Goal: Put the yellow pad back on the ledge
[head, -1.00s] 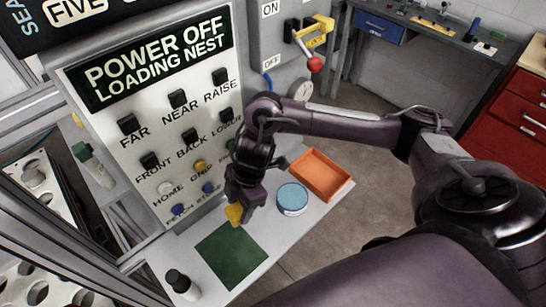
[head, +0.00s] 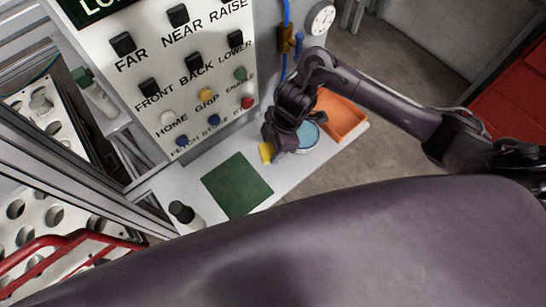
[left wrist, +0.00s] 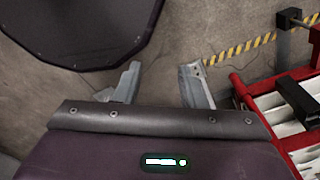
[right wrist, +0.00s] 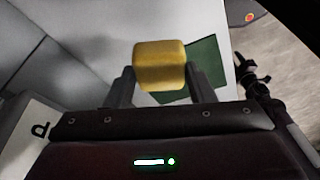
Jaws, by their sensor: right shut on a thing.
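The yellow pad (head: 266,152) is a small rounded block at the tip of my right gripper (head: 270,144), over the pale ledge (head: 286,172). In the right wrist view, the pad (right wrist: 160,64) sits between the fingertips of the right gripper (right wrist: 160,82), which is shut on it. I cannot tell whether the pad touches the ledge. A green mat (head: 237,185) lies on the ledge, left of and nearer than the pad. My left gripper (left wrist: 162,68) shows only in the left wrist view, its fingers apart and empty over the floor.
A blue round tin (head: 307,136), partly hidden by my right gripper, and an orange tray (head: 342,117) stand right of the pad. A black-capped bottle (head: 184,214) stands at the ledge's left end. The button panel (head: 185,75) rises behind. Red rails (left wrist: 262,115) show beside my left gripper.

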